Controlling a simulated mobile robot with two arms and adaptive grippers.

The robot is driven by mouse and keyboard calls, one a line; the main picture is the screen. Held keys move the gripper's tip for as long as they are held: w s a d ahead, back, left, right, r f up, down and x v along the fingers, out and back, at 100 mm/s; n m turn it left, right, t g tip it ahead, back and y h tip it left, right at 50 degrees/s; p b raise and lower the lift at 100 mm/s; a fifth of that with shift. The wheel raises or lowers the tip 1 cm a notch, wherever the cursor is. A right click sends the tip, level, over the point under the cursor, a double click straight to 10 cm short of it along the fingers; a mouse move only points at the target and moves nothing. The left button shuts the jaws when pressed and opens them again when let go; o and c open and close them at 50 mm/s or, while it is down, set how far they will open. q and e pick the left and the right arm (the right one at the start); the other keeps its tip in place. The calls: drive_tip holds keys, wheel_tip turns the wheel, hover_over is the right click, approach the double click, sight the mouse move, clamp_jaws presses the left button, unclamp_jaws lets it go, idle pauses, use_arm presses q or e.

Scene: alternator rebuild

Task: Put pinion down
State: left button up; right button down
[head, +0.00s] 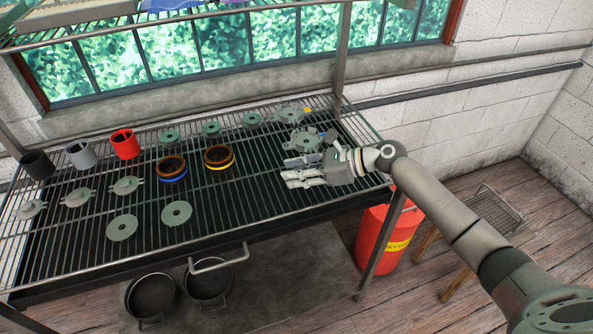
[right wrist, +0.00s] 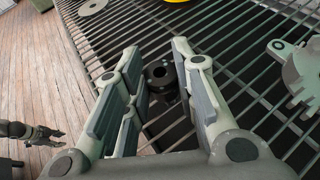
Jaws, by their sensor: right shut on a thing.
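My right gripper (head: 284,172) is low over the right part of the wire rack, with its fingers pointing left. In the right wrist view its fingers (right wrist: 161,82) are on either side of the pinion (right wrist: 160,76), a small dark round part with a hole in its top. The gripper is shut on it. The pinion is close to the rack bars, but I cannot tell whether it touches them. In the head view I cannot make out the pinion at the fingers. A dark gripper, likely my left (right wrist: 30,132), shows small at the wrist view's left edge; its jaws are unclear.
Grey housings (head: 305,139) lie just behind the gripper. Coils with yellow (head: 219,167) and blue (head: 172,178) bands, flat discs (head: 176,213) and cups, one red (head: 125,144), stand farther left. The rack (head: 235,205) is clear left of the fingers. A red bin (head: 380,240) stands below.

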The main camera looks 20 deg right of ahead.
drive_tip(key=shift+f, duration=0.1)
drive_tip(key=c, duration=1.2)
unclamp_jaws()
drive_tip(key=b+v, duration=0.2)
drive_tip(key=v, duration=1)
drive_tip(key=shift+r, duration=0.2)
